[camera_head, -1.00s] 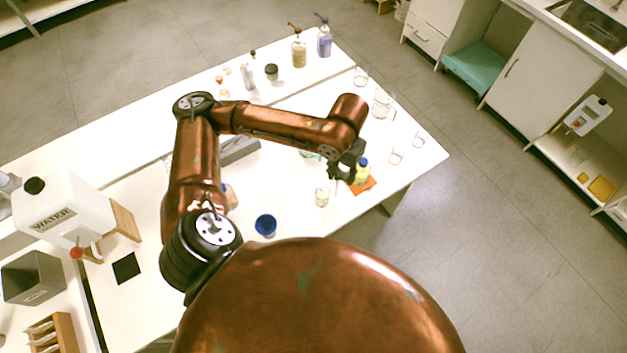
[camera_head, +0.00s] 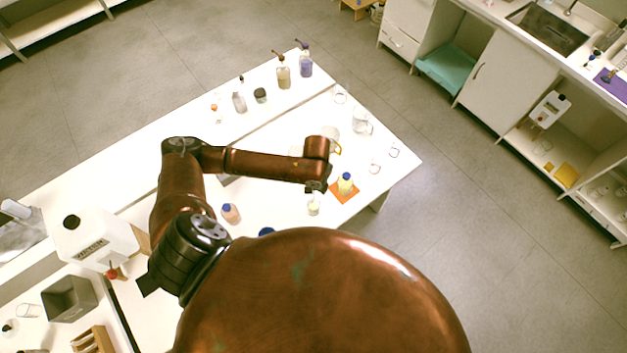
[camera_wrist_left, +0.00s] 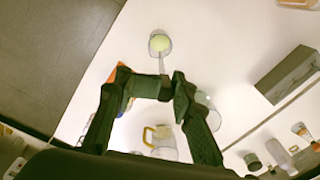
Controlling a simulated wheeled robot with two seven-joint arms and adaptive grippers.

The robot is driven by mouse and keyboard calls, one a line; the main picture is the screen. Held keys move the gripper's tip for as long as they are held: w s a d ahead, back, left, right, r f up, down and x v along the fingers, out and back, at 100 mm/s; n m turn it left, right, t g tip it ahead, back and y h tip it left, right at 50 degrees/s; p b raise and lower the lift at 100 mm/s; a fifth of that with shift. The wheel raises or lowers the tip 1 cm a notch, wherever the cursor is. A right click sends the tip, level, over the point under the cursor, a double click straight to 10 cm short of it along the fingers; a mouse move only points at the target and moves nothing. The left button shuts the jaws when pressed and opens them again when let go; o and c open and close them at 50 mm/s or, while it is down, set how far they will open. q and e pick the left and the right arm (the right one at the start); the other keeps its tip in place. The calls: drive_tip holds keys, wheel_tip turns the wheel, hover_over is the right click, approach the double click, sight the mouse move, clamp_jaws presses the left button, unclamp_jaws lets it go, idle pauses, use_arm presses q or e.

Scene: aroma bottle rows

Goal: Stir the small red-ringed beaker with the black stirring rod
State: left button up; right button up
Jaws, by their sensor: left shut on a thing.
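A small glass beaker (camera_head: 314,209) with pale yellow-green liquid stands on the white table, left of the orange mat. It also shows at the top of the left wrist view (camera_wrist_left: 160,42); its ring colour is too small to tell. My left gripper (camera_head: 322,187) is just above and beside this beaker. In the left wrist view its fingers (camera_wrist_left: 163,88) are shut on a thin stirring rod (camera_wrist_left: 162,64), which looks grey there. The rod runs towards the beaker; I cannot tell whether its tip is inside. My right gripper is not in view.
A yellow bottle with a blue cap (camera_head: 345,184) stands on the orange mat (camera_head: 341,195), close to the gripper. A pinkish bottle (camera_head: 231,213) stands to the left. Clear glassware (camera_head: 361,122) stands behind and right. The table's right edge is near.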

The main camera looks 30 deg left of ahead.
sight(314, 199)
use_arm(q)
drive_tip(key=shift+a+f, duration=0.1)
drive_tip(key=shift+s+p, duration=0.1)
drive_tip(key=shift+p, duration=0.6)
drive_tip(key=shift+f+b, duration=1.7)
drive_tip(key=shift+f, duration=3.85)
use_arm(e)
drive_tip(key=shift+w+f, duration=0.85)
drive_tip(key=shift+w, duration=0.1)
